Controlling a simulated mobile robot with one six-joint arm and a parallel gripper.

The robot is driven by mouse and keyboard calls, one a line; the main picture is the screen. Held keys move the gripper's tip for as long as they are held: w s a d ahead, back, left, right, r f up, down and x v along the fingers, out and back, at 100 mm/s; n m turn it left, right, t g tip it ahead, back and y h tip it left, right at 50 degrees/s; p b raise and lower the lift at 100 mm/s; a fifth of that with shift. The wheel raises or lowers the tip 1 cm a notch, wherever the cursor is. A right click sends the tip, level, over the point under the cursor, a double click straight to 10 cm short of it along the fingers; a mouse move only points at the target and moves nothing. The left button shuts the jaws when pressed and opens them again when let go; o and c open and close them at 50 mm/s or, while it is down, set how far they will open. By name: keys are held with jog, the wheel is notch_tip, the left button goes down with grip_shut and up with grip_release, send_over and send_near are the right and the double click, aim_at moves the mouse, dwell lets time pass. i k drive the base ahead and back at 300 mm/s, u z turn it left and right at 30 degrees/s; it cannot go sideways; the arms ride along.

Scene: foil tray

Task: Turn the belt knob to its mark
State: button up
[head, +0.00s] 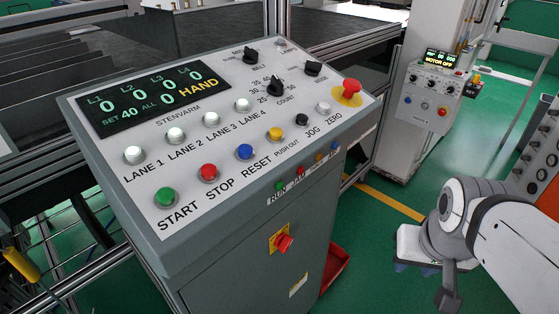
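The belt knob (250,56) is a small black knob at the back of the sloped grey control panel (225,130). The word BELT is printed just below it, with small labels at its upper left that are too small to read surely. Which way its pointer faces is too small to tell. My gripper (416,267) is at the lower right, low beside my white arm and well away from the panel. It looks like a white block with dark blue ends; whether these are open or shut cannot be seen.
Two other black knobs, the count knob (274,88) and another knob (313,69), sit close by. A red mushroom button (351,88) is at the panel's right. Lane, start, stop and reset buttons fill the front. A white machine cabinet (430,100) stands behind; green floor lies between.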

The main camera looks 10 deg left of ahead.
aim_at(250, 57)
jog(key=z, duration=0.15)
jog(key=k, duration=0.55)
jog(key=z, duration=1.9)
jog(key=k, duration=2.7)
jog(key=u, duration=1.45)
jog(key=i, duration=0.95)
jog(key=u, duration=0.05)
